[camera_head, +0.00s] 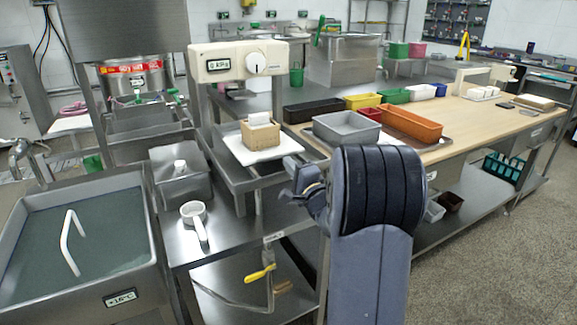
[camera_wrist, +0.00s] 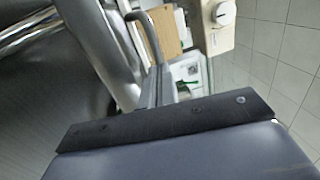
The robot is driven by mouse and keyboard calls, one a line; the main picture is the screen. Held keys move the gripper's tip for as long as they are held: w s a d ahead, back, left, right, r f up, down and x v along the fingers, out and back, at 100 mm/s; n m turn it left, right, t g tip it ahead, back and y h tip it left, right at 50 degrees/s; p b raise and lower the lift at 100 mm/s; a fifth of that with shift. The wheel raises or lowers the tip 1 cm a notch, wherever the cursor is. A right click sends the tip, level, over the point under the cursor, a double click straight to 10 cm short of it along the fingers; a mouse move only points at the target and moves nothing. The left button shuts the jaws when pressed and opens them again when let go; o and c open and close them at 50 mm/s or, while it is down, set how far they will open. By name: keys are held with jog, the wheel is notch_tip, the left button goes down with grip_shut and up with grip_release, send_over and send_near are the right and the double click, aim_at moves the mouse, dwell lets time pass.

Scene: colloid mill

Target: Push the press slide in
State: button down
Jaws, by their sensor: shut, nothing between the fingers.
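The press has a cream head with a 0 kPa display and a knob (camera_head: 236,60); the knob also shows at the top of the wrist view (camera_wrist: 224,12). Below it, the metal press slide (camera_head: 240,182) juts out toward the front, carrying a white sheet and a small wooden box (camera_head: 261,133). In the wrist view a bent grey metal bar (camera_wrist: 148,33), seemingly the slide's handle, stands just beyond the fingers. My gripper (camera_wrist: 158,85) is shut and empty, close to this bar; I cannot tell whether they touch. In the head view my arm hides most of the gripper.
A water bath (camera_head: 92,182) stands at the left, beside a lidded steel container (camera_head: 181,175). A white ladle-like cup (camera_head: 195,215) lies on the bench. A grey bin (camera_head: 347,128) and an orange bin (camera_head: 410,124) stand on the wooden counter behind my arm.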

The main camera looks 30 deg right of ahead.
jog(key=shift+w+r, duration=0.1)
jog(key=shift+w, duration=0.4)
